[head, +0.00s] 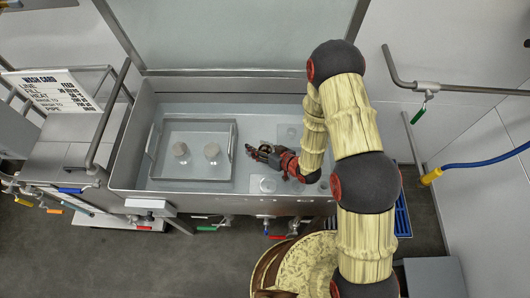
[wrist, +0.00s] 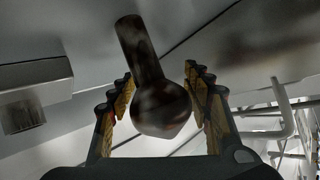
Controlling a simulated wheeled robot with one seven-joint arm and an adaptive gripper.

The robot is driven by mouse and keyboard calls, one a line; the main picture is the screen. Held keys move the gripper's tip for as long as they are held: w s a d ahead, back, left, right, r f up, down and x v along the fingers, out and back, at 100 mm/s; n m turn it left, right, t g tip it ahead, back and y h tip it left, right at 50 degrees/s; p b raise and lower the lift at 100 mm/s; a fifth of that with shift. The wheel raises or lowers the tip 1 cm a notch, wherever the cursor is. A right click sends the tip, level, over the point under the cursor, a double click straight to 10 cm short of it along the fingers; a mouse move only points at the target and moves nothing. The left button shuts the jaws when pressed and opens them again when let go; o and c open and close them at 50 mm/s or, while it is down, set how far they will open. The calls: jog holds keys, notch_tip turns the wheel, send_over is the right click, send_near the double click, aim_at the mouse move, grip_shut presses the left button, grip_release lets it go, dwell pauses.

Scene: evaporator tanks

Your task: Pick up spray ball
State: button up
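In the wrist view a dark, rounded ball on a straight stem, which looks like the spray ball (wrist: 160,108), lies between the two fingers of my gripper (wrist: 160,85). The fingers are spread, with a narrow gap on each side of the ball, and I see no clear grip on it. In the head view my gripper (head: 262,152) reaches into the steel basin, just right of a square tray, with its fingers pointing left. I cannot make out this ball in the head view, where my gripper and arm cover that part.
The square tray (head: 234,150) holds two pale round pieces (head: 181,150) and (head: 211,152). The basin rim (head: 215,195) runs along the front, with valves (head: 265,222) below. A grey block (wrist: 35,85) with a short cylinder is at left in the wrist view.

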grip_shut()
dwell(0.5)
dwell(0.3)
